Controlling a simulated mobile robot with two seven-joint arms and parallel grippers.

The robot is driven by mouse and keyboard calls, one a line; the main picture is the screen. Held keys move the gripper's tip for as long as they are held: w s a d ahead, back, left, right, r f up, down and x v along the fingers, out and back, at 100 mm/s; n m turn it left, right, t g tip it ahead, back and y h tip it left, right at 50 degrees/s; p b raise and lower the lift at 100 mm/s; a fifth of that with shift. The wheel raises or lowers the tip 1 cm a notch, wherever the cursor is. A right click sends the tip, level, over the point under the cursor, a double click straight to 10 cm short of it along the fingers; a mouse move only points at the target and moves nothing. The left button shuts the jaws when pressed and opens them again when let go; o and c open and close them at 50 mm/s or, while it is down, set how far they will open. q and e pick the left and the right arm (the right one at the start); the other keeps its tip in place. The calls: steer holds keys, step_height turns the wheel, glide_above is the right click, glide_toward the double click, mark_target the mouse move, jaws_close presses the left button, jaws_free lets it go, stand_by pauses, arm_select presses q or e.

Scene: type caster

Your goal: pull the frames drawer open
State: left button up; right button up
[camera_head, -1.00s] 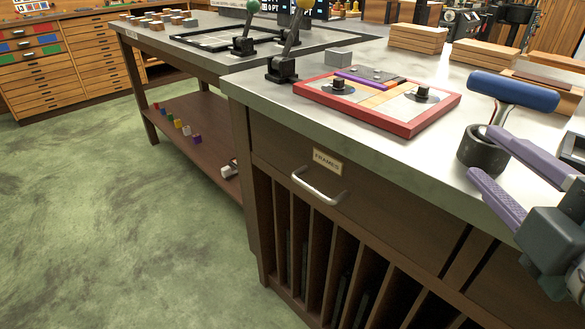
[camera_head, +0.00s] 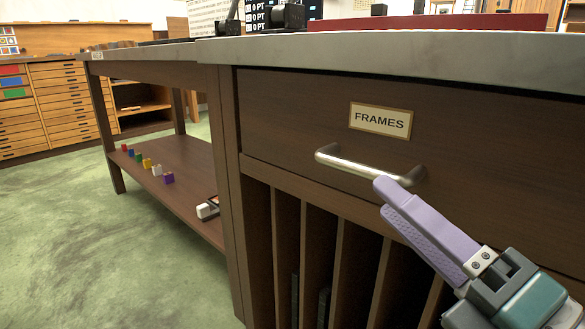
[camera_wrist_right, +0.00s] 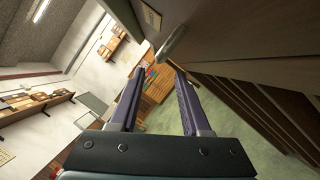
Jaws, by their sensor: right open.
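The frames drawer (camera_head: 290,125) is a dark wood front under the grey worktop, flush with the cabinet and closed. It bears a label reading FRAMES (camera_head: 380,120). Its metal bar handle (camera_head: 350,167) is below the label. My right gripper (camera_head: 390,195) is at the handle's right end in the head view; one purple finger shows and overlaps that end. In the right wrist view my right gripper (camera_wrist_right: 158,78) has its two fingers apart, with the handle (camera_wrist_right: 172,42) just beyond and between the tips. I cannot tell if they touch. My left gripper is not in view.
Below the drawer are upright slots (camera_head: 320,250) with dark dividers. To the left, a lower shelf (camera_head: 180,195) holds several small coloured blocks. Green floor (camera_head: 90,260) is open at the left. The worktop edge (camera_head: 420,60) overhangs the drawer.

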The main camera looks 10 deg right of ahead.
mark_target(350, 166)
steer(key=x, duration=0.8)
steer(key=shift+w+d+b, duration=0.1)
steer(key=shift+b, duration=0.2)
jaws_close()
stand_by(1.0)
